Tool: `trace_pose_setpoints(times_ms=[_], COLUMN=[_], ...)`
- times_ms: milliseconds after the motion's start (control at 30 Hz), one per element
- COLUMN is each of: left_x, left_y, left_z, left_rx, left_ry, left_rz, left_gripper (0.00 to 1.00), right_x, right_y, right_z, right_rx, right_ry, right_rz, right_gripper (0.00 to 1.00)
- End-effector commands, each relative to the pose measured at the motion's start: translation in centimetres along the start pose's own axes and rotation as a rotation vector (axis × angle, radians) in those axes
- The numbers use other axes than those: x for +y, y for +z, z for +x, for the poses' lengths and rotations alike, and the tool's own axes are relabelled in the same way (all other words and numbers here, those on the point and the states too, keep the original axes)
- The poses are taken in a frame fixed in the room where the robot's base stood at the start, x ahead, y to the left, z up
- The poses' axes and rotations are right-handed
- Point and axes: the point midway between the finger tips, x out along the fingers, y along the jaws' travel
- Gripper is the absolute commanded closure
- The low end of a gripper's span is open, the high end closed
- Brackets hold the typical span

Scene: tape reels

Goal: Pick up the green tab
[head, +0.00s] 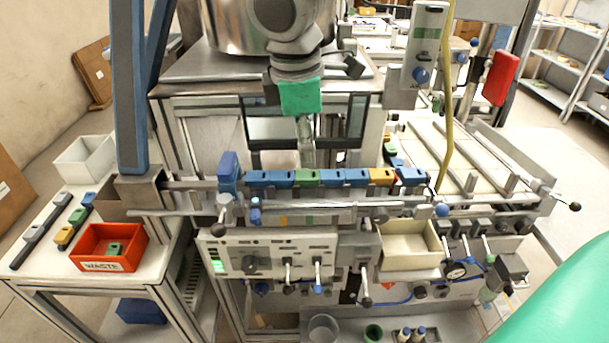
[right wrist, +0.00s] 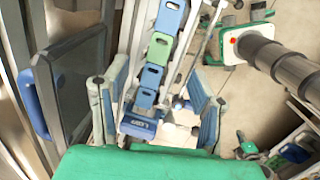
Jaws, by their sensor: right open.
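The green tab (head: 307,177) sits in a row of mostly blue tabs on the rail at the middle of the head view. It also shows in the right wrist view (right wrist: 158,48), with blue tabs on both sides of it. My right gripper (head: 306,152) hangs from above, just over the row near the green tab. In the right wrist view its two fingers (right wrist: 157,78) are spread, with nothing held between them. A blue tab (right wrist: 151,77) shows between the fingertips, and the green tab lies a little beyond them. My left gripper is not in view.
A red waste bin (head: 76,251) holding a greenish tab stands on the left table. A yellow tab (head: 381,176) is further right in the row. A cream tray (head: 383,239) sits at the front. A dark framed panel (right wrist: 75,88) stands close left of the fingers.

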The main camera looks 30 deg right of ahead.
Motion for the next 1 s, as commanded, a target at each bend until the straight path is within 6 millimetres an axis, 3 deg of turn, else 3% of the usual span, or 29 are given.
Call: trace_pose_setpoints(times_ms=[100, 267, 600, 867, 1000], left_x=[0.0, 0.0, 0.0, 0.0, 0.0], left_y=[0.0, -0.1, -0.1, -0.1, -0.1], left_z=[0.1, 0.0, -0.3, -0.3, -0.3], left_rx=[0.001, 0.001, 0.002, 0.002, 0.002], left_ry=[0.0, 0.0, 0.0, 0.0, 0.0], left_rz=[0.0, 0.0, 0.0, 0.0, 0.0], left_gripper=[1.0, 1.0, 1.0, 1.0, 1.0], right_x=[0.0, -0.1, -0.2, -0.2, -0.2], right_y=[-0.1, -0.1, 0.0, 0.1, 0.1], right_z=[1.5, 2.4, 6.9, 7.2, 7.1], right_rx=[-0.002, -0.002, -0.002, 0.0, 0.0], right_ry=[-0.002, -0.001, -0.002, 0.001, 0.0], right_rz=[-0.001, 0.0, 0.0, 0.0, 0.0], right_gripper=[0.48, 0.48, 0.48, 0.48, 0.84])
